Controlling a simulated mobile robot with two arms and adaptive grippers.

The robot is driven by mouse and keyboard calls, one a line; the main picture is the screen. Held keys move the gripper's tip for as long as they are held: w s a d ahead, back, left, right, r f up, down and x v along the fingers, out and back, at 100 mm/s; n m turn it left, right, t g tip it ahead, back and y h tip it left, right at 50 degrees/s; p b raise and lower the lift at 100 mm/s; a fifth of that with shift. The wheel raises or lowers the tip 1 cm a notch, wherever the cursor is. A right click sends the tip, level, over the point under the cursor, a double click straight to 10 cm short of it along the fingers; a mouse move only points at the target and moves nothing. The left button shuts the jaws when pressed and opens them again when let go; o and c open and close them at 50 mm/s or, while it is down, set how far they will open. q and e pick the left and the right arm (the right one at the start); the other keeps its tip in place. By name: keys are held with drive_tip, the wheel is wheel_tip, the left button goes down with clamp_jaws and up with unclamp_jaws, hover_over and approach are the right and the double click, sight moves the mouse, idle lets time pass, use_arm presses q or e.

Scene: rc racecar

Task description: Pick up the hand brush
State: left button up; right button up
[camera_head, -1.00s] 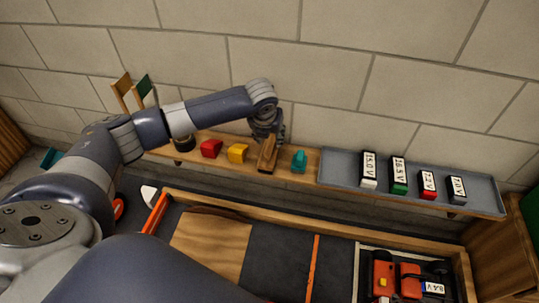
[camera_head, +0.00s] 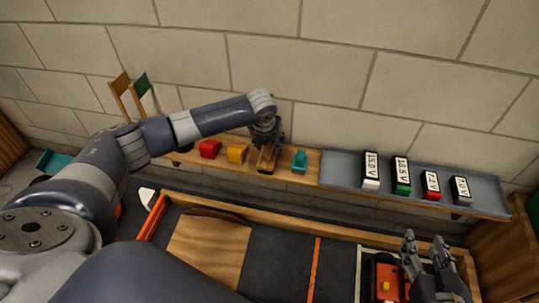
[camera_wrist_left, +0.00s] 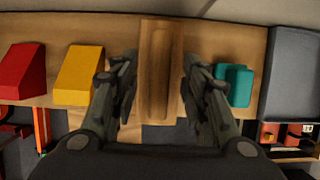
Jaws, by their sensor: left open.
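The hand brush (camera_head: 266,161), a brown wooden block, lies on the wooden wall shelf between a yellow block and a teal block. My left gripper (camera_head: 267,145) is directly above it and hides part of it in the head view. In the left wrist view the brush (camera_wrist_left: 159,70) lies lengthwise between the two spread fingers of the left gripper (camera_wrist_left: 157,85), with a gap on both sides. My right gripper (camera_head: 424,240) is at the lower right, its fingers apart and nothing between them, in front of the box with red items.
The yellow block (camera_wrist_left: 79,75) and red block (camera_wrist_left: 22,72) are left of the brush. The teal block (camera_wrist_left: 234,85) is close to the right finger. A grey tray (camera_head: 335,165) with several labelled batteries fills the shelf's right part. The brick wall stands behind.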

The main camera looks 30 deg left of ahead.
drive_tip(key=shift+r, duration=0.15)
use_arm(q)
drive_tip(key=shift+f+p, duration=0.3)
drive_tip(key=shift+p, duration=0.15)
use_arm(e)
drive_tip(key=shift+s+d+f+g+h, duration=0.2)
drive_tip(key=shift+s+d+f+g, duration=0.1)
drive_tip(key=shift+s+f+g, duration=0.5)
drive_tip(key=shift+s+d+f+g+h, duration=0.25)
drive_tip(key=shift+s+f, duration=0.3)
drive_tip(key=shift+f, duration=0.45)
idle(1.2)
use_arm(q)
clamp_jaws()
